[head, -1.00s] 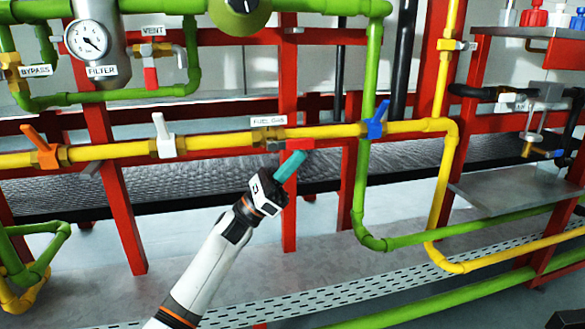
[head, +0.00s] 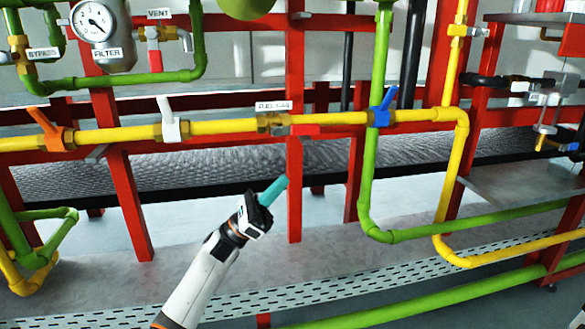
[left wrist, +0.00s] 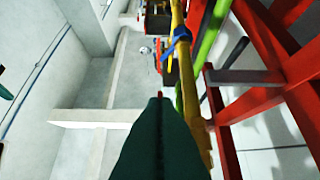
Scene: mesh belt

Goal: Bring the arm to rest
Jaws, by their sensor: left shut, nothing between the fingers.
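My left gripper (head: 272,191) has teal fingers and comes in from the lower left in the head view. It is shut and empty, in free space in front of the red post below the yellow fuel gas pipe. Its closed teal fingers also fill the lower middle of the left wrist view (left wrist: 160,140). My right gripper is not in view.
The yellow pipe (head: 220,127) carries an orange-handled valve (head: 55,138), a white-handled valve (head: 172,128) and a blue-handled valve (head: 380,113). A green pipe (head: 367,180) drops right of my gripper. Red frame posts (head: 130,205) stand around. The mesh belt (head: 200,168) runs behind.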

